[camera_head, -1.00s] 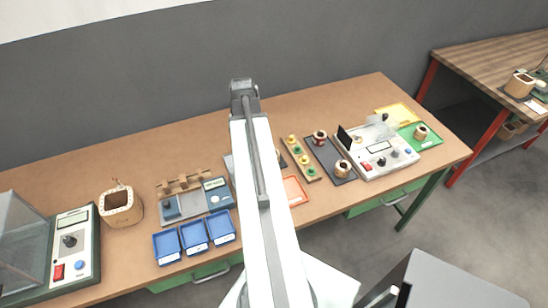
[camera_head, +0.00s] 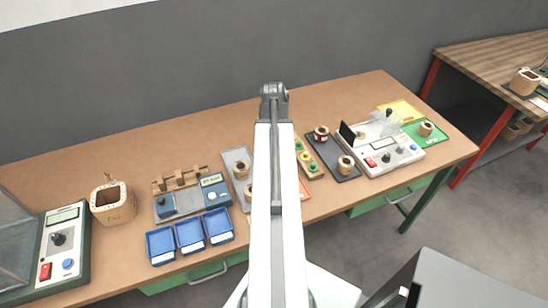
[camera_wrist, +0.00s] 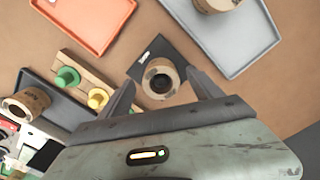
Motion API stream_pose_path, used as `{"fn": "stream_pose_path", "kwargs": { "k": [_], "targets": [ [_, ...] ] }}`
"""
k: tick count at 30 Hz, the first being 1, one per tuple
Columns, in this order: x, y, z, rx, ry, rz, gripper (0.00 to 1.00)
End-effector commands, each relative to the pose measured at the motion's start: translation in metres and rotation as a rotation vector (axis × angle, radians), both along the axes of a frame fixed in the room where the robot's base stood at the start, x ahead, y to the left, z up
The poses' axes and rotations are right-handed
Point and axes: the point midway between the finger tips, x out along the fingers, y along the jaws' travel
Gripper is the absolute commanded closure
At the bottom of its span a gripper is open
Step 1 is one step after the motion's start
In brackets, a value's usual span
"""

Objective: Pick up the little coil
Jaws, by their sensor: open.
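In the wrist view a small tan coil (camera_wrist: 160,78) with a dark hole stands on a small dark plate (camera_wrist: 143,60). My gripper (camera_wrist: 161,80) is open, with one finger on each side of this coil. I cannot tell whether the fingers touch it. In the head view my arm covers this spot, and neither my gripper nor this coil shows there. Other small coils stand on the grey tray (camera_head: 231,157), the dark tray (camera_head: 333,152) and the green mat (camera_head: 434,141).
An orange tray (camera_wrist: 100,22) and a block with green and yellow pegs (camera_wrist: 82,76) lie near the gripper. Blue bins (camera_head: 190,236), a large coil (camera_head: 113,208) and a control box (camera_head: 62,250) stand left. A winding machine (camera_head: 382,150) stands right.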

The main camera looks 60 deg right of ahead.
Motion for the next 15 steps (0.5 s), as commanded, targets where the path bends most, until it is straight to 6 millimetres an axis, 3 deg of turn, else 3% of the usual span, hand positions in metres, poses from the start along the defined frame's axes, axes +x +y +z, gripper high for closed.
{"fn": "stream_pose_path", "kwargs": {
  "k": [1, 3, 11, 15],
  "targets": [
    [-0.0003, 0.0003, -0.0187, 0.000, 0.000, 0.000, 0.26],
    [0.0000, 0.0001, -0.0258, 0.000, 0.000, 0.000, 0.26],
    [0.0001, 0.0001, -0.0226, 0.000, 0.000, 0.000, 0.28],
    [0.0002, 0.0002, -0.0225, 0.000, 0.000, 0.000, 0.67]
  ]
}}
